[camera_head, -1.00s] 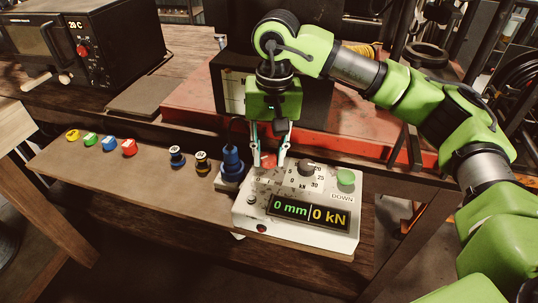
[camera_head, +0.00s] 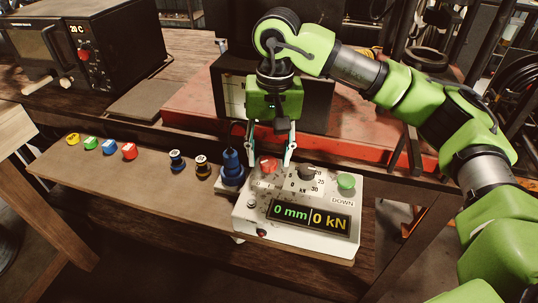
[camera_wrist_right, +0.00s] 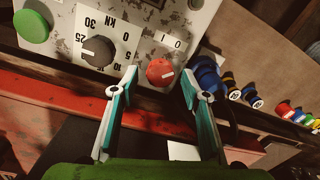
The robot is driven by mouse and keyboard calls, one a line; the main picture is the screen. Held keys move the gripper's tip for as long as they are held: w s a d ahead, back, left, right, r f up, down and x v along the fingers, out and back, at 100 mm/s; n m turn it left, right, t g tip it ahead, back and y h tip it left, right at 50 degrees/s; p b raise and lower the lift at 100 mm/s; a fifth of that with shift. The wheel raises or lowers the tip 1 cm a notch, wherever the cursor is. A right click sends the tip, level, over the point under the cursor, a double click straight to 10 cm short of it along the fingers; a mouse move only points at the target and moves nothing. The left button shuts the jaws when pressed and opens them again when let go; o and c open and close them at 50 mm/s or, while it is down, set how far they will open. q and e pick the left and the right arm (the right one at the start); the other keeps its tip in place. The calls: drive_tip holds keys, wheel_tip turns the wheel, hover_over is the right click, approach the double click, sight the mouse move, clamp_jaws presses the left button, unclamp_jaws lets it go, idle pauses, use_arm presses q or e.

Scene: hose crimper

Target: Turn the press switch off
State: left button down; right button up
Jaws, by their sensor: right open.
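The red round press switch (camera_head: 267,164) is on the top left of the white press control box (camera_head: 244,220). In the wrist view the red switch (camera_wrist_right: 159,72) carries a white mark, with the labels I and O beside it. My right gripper (camera_head: 269,163) is open and points down over the switch. In the wrist view the right gripper (camera_wrist_right: 161,82) has one finger on each side of the switch, with gaps and nothing held. The display reads 0 mm and 0 kN. My left gripper is not in view.
A black dial (camera_head: 306,173) and a green DOWN button (camera_head: 346,181) sit right of the switch. A blue fitting (camera_head: 232,168) stands just left of the box. Several small coloured pieces lie farther left on the wooden shelf. A red metal base (camera_head: 350,133) is behind.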

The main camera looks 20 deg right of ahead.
sight(272, 160)
wheel_tip(272, 160, up, 11)
drive_tip(key=shift+d, duration=0.25)
drive_tip(key=shift+s, duration=0.1)
